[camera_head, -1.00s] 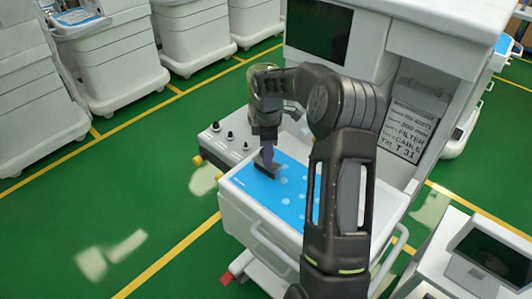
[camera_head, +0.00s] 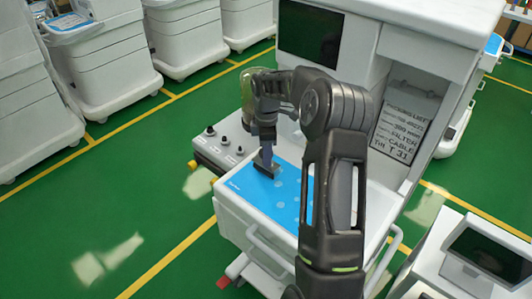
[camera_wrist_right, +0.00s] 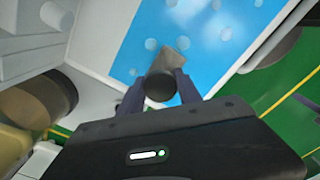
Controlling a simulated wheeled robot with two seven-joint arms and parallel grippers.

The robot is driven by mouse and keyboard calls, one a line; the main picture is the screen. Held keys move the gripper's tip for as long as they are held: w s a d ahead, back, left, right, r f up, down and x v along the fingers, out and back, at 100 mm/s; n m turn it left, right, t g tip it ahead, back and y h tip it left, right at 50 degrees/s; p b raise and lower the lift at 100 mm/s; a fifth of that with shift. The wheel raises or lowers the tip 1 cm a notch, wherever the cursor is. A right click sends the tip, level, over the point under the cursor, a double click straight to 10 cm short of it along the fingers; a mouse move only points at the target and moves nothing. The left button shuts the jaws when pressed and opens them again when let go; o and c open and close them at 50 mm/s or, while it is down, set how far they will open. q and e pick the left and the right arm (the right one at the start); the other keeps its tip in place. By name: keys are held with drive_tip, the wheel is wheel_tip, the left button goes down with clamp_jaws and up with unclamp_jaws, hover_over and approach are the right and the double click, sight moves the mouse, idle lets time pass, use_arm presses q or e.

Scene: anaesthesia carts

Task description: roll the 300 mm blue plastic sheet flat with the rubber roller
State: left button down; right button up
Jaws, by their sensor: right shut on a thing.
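The blue plastic sheet (camera_head: 287,204) lies on the white cart's work surface, with pale round spots on it. It also shows in the wrist view (camera_wrist_right: 205,28), with several pale spots. My right gripper (camera_head: 266,154) points down over the sheet's far left part. It is shut on the rubber roller (camera_head: 263,170), whose dark end is low at the sheet; I cannot tell whether it touches. In the wrist view the roller's dark round handle (camera_wrist_right: 160,86) sits between the fingers, with a grey part beyond it over the sheet. My forearm hides the sheet's right part. My left gripper is not in view.
A control panel with black knobs (camera_head: 225,147) adjoins the sheet's left side. A dark screen (camera_head: 312,35) and a printed label (camera_head: 404,125) are on the cart behind. Other white carts (camera_head: 105,55) stand at the back left. Green floor is free at left.

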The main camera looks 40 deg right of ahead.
drive_tip(key=shift+d, duration=0.1)
drive_tip(key=shift+w+d+p, duration=0.1)
drive_tip(key=shift+d+p, duration=0.2)
drive_tip(key=shift+d, duration=0.7)
drive_tip(key=shift+w+d+p, duration=0.1)
drive_tip(key=shift+d+p, duration=0.3)
drive_tip(key=shift+d, duration=0.6)
drive_tip(key=shift+f, duration=0.1)
drive_tip(key=shift+w+d+p, duration=0.1)
drive_tip(key=shift+d+p, duration=0.3)
drive_tip(key=shift+d, duration=0.65)
